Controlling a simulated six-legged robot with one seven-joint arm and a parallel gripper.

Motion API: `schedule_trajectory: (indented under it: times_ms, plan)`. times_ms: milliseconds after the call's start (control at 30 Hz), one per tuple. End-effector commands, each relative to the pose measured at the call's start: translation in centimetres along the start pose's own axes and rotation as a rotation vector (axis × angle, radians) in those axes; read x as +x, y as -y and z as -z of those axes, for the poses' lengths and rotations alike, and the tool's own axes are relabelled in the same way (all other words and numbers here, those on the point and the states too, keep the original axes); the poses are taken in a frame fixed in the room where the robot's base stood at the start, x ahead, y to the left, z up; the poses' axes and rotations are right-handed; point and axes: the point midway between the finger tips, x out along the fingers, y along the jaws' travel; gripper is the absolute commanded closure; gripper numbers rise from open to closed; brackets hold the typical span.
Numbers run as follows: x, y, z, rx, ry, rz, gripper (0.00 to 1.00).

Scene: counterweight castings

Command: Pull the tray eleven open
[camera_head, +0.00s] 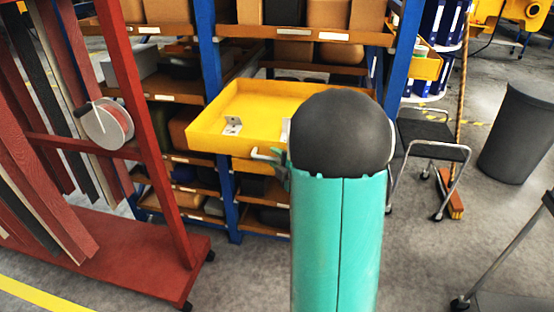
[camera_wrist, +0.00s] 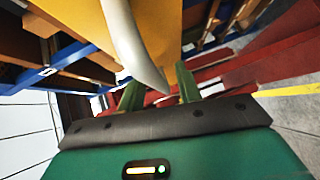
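A yellow tray (camera_head: 250,107) sticks far out of the shelving in the head view, level and open at the top. A small metal bracket (camera_head: 233,126) lies in it. A pale handle (camera_head: 264,154) is on its near side, partly hidden by my arm. In the wrist view the handle (camera_wrist: 137,50) is a curved grey-white bar in front of the yellow tray (camera_wrist: 160,25). My gripper (camera_wrist: 158,88) is at the handle, with the bar's lower end between its two green fingers. A gap shows beside the right finger. No number on the tray is readable.
Blue-post shelving (camera_head: 210,70) with boxes stands behind the tray. A red rack (camera_head: 150,150) with hanging strips stands close on the left. A step stool (camera_head: 433,150) and a dark bin (camera_head: 517,130) are on the right. Grey floor (camera_head: 250,270) is clear in front.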

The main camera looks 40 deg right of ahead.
Motion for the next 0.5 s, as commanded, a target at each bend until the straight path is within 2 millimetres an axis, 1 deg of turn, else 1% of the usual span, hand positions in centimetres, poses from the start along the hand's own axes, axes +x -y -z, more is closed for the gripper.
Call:
schedule_trajectory:
  times_ms: [167, 267, 500]
  plan:
    - [-1.9, -0.1, 0.0, 0.0, 0.003, -0.001, 0.66]
    - [-3.9, -0.1, 0.0, 0.0, 0.003, -0.002, 0.66]
    - [-9.3, -0.1, -0.1, -0.001, 0.005, -0.003, 0.66]
